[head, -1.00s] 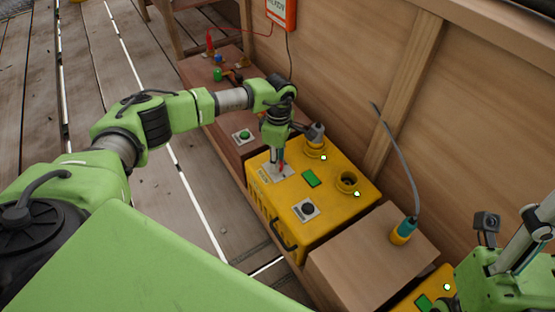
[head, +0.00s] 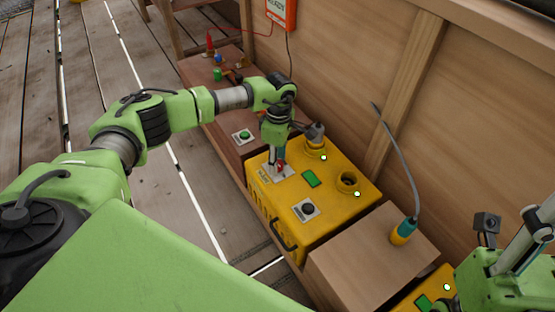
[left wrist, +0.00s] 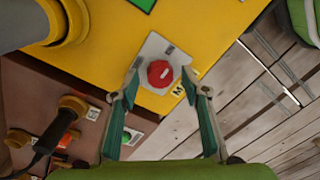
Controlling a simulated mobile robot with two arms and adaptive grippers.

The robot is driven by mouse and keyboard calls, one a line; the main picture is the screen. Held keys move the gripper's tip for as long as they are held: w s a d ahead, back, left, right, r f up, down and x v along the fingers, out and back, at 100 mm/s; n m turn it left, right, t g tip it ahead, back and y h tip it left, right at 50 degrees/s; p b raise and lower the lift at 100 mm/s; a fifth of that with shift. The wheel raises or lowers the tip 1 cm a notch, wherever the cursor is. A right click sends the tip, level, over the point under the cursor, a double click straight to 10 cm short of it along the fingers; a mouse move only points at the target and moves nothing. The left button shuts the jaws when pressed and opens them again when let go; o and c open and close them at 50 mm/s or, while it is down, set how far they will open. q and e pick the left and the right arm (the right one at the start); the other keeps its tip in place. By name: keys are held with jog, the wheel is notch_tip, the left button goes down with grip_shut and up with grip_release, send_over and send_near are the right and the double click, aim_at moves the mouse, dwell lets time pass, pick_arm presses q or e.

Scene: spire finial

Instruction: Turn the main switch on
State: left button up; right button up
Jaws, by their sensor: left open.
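The main switch is a red round knob (head: 280,168) with a pale mark, on a light grey plate on top of the yellow box (head: 335,205). In the left wrist view the knob (left wrist: 160,74) sits between my open fingertips, with a gap visible on each side. My left gripper (head: 276,158) points down over the switch in the head view; its fingers (left wrist: 161,84) show dark green in the left wrist view. Part of the plate is hidden by the fingers in the head view. My right gripper's fingers are not visible.
The box also carries a black button (head: 307,209), a green panel (head: 311,179), an open socket (head: 347,182) and a grey plug (head: 315,134). A green button (head: 244,136) is to the left. A cabled connector (head: 404,231) stands on the wooden block (head: 372,258). The wooden wall is behind.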

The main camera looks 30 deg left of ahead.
pick_arm(q)
notch_tip(320, 180, up, 12)
jog(key=shift+w+f, duration=0.15)
jog(key=shift+w, duration=0.15)
jog(key=shift+s+a, duration=0.1)
dwell(0.4)
